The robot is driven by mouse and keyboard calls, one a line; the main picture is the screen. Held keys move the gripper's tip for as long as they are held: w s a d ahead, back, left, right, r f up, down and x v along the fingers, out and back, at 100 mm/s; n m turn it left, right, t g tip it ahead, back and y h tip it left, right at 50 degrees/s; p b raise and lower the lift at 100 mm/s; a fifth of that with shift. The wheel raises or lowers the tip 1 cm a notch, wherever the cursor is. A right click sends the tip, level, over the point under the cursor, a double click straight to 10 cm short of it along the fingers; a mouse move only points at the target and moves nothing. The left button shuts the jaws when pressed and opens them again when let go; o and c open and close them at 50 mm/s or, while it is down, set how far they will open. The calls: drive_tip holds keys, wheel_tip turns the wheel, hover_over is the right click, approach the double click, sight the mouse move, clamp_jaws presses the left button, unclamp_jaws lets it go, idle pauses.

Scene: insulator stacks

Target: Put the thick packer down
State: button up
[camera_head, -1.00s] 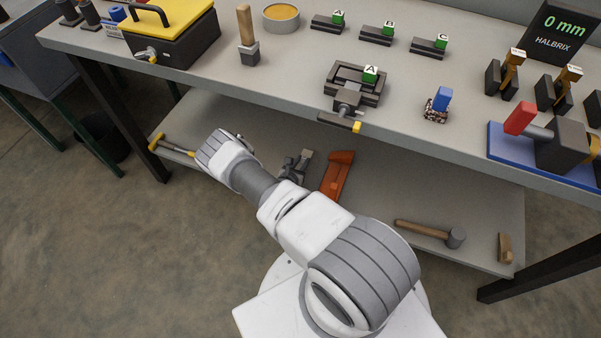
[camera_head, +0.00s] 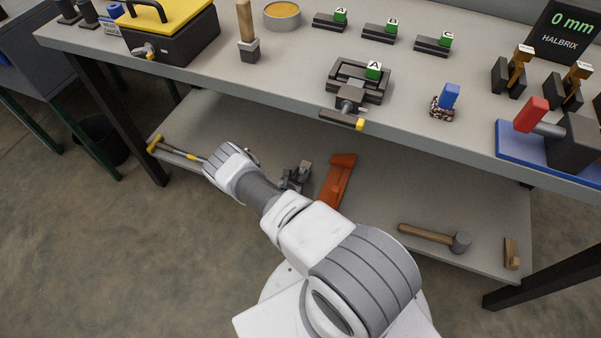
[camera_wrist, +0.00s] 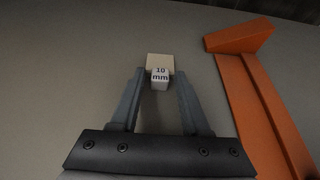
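The thick packer is a small pale beige block (camera_wrist: 160,62) with a white "10 mm" tag (camera_wrist: 160,77) facing the wrist camera. It sits between the two fingertips of my gripper (camera_wrist: 160,74), which appear closed against its sides. The grey shelf surface lies behind it; whether the packer touches that surface cannot be told. In the head view, dark grey parts that look like my gripper (camera_head: 295,177) show over the lower shelf (camera_head: 400,190), just left of an orange tool. My arm partly hides them, and the packer cannot be made out there.
The orange L-shaped tool (camera_wrist: 262,100) lies close right of my gripper; the head view shows it too (camera_head: 338,181). A mallet (camera_head: 435,238) and a wooden piece (camera_head: 511,254) lie further right. A yellow-handled tool (camera_head: 172,149) lies left. The bench top (camera_head: 240,85) overhangs the shelf.

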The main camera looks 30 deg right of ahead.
drive_tip(key=shift+o, duration=0.3)
drive_tip(key=shift+r, duration=0.2)
drive_tip(key=p+v, duration=0.4)
drive_tip(key=v, duration=0.7)
drive_tip(key=shift+s+a+r, duration=0.1)
drive_tip(key=shift+s+a, duration=0.25)
